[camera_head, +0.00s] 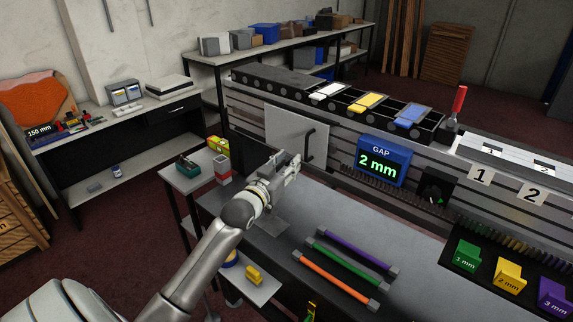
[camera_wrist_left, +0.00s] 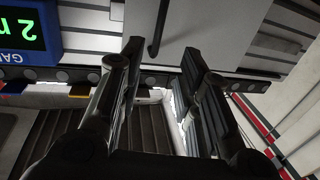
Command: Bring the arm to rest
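My left arm comes in from the lower left of the head view. Its gripper (camera_head: 280,166) is raised near the left end of the machine, in front of a light grey panel (camera_head: 290,132) with a dark handle. In the left wrist view the two dark fingers of the gripper (camera_wrist_left: 160,52) stand apart with nothing between them. The panel (camera_wrist_left: 205,25) and its handle show beyond the fingertips. My right gripper is not in view.
Orange (camera_head: 333,278), green (camera_head: 347,264) and purple (camera_head: 357,250) bars lie on the grey table (camera_head: 415,262). A blue display (camera_head: 384,160) reads "GAP 2 mm". Coloured blocks marked 1 mm (camera_head: 466,257), 2 mm (camera_head: 508,276) and 3 mm (camera_head: 552,296) stand at right.

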